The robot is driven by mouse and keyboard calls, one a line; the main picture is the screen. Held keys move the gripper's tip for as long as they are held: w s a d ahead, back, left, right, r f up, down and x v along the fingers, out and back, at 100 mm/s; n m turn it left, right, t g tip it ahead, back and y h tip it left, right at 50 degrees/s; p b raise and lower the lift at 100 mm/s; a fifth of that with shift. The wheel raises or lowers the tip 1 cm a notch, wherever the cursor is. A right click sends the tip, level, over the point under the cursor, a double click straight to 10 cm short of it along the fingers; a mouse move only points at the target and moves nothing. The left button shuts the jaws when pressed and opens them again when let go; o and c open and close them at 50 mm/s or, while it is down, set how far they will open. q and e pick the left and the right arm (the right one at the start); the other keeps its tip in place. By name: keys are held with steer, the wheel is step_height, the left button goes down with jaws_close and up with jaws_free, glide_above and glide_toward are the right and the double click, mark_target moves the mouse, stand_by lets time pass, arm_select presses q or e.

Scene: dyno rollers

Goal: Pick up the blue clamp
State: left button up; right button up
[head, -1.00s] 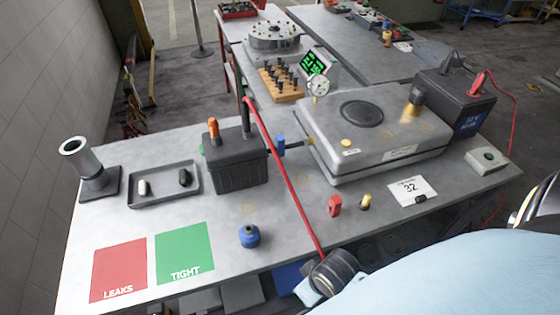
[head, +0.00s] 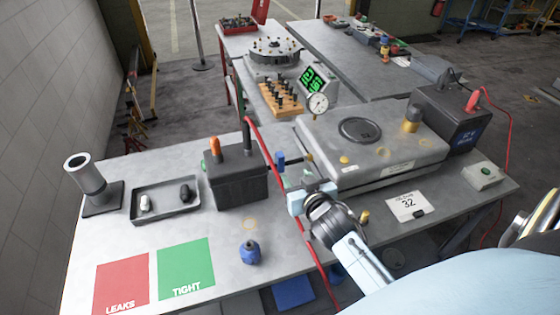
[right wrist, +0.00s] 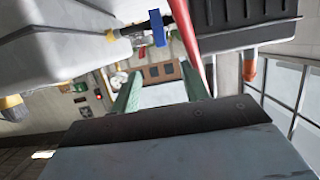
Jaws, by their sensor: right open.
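The blue clamp (head: 281,160) sits on the short dark line between the black ribbed box (head: 238,180) and the large grey housing (head: 370,150). In the right wrist view the blue clamp (right wrist: 158,28) shows near the top, above the fingers. My right gripper (head: 307,181) is just right of and nearer than the clamp in the head view, apart from it. Its two green fingers (right wrist: 160,90) are spread, with nothing between them. My left gripper is not in view.
A red hose (head: 268,155) runs down close by the clamp; it also shows in the right wrist view (right wrist: 188,40). A blue knob-like part (head: 249,252) stands on the table. A tray (head: 150,213) with small parts lies left. The table front between mats and arm is mostly clear.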

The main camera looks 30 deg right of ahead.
glide_toward(281, 156)
steer(key=x, duration=0.3)
steer(key=shift+w+d+f, duration=0.15)
steer(key=shift+w+f, duration=0.1)
steer(key=shift+f, duration=0.1)
steer(key=shift+r+x, duration=0.15)
steer(key=shift+x, duration=1.25)
steer(key=shift+r+x, duration=0.1)
steer(key=shift+x, duration=1.35)
steer(key=shift+c, duration=0.3)
jaws_close()
